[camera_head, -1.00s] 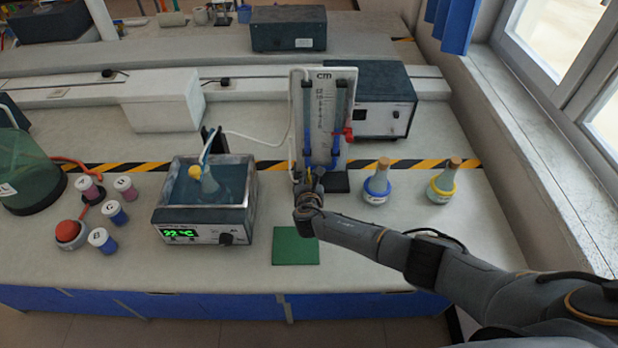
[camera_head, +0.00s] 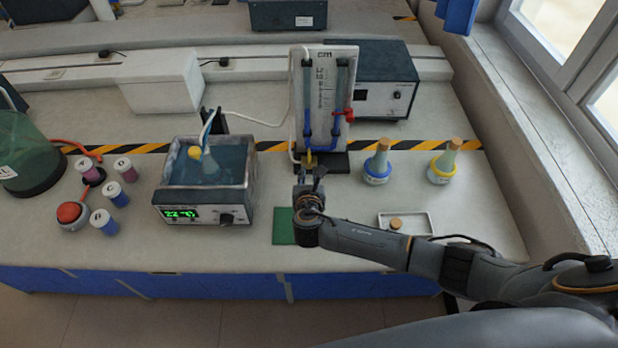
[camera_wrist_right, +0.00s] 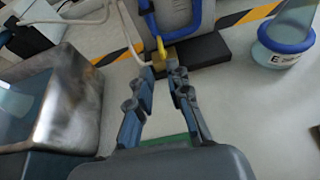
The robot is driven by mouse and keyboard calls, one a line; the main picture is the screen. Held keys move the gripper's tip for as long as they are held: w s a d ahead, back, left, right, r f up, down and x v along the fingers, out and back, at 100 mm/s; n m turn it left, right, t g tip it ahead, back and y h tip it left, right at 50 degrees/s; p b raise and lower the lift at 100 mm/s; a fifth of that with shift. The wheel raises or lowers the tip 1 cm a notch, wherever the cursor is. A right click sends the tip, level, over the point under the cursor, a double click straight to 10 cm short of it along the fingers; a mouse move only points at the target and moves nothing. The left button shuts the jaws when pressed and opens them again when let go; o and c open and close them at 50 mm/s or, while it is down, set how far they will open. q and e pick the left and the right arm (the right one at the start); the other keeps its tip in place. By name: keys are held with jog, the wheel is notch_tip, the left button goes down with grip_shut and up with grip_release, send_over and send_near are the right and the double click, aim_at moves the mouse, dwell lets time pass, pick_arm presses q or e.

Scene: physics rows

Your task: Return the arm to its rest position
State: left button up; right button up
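My right arm reaches in from the right in the head view. Its gripper (camera_head: 311,176) is over the bench, in front of the manometer board (camera_head: 325,100) and above the back of the green mat (camera_head: 283,228). In the right wrist view the two fingers (camera_wrist_right: 163,74) stand apart with nothing between them. The manometer's yellow tip (camera_wrist_right: 161,47) and dark base (camera_wrist_right: 203,50) lie beyond the fingertips. My arm hides part of the mat. My left gripper is not in view.
A water bath (camera_head: 205,185) with a flask stands left of the gripper. A blue-ringed flask (camera_head: 378,165) and a yellow-ringed flask (camera_head: 443,165) stand to the right. A white tray (camera_head: 425,224) with a cork stopper lies behind the forearm. Several small jars (camera_head: 117,194) stand left.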

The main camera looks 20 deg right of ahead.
jog(key=shift+v, duration=1.05)
